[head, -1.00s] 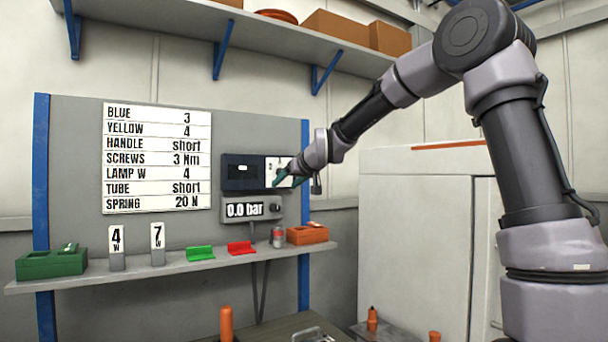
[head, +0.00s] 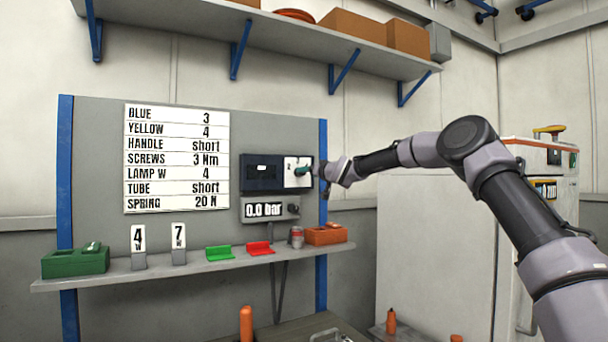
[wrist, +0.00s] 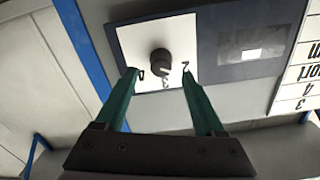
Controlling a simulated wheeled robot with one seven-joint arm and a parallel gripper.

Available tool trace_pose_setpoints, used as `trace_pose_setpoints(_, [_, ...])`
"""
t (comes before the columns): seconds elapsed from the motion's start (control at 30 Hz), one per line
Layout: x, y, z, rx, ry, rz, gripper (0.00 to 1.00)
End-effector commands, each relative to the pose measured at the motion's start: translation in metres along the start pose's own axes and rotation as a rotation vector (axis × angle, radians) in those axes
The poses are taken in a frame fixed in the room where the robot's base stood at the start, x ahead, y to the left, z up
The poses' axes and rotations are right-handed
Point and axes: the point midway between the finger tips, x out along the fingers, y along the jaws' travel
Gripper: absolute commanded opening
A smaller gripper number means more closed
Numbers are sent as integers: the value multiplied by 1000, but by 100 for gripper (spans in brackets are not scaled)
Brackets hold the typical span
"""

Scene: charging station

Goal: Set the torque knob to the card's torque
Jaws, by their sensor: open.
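The card (head: 177,160) on the grey board lists SCREWS 3 Nm in the head view. The torque knob (wrist: 159,62) is a dark round knob on a white dial plate (wrist: 128,45), at the right end of a dark box (head: 262,172). Digits around it, including a 2 and a 3, show partly in the wrist view; its pointer setting cannot be read. My gripper (wrist: 159,74) is open, with its two green fingers apart on either side below the knob in that view. In the head view my gripper (head: 304,170) covers part of the dial.
The shelf (head: 200,267) holds a green box, lamp cards, green and red holders, a can and an orange box. A white cabinet (head: 435,240) stands at the right.

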Motion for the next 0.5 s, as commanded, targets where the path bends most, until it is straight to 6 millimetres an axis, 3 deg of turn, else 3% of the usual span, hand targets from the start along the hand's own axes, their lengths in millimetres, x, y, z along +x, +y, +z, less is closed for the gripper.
trace_pose_setpoints(0.2, [30,0,0,2,0,0,71])
trace_pose_setpoints(0.5, [43,0,0,0,0,0,71])
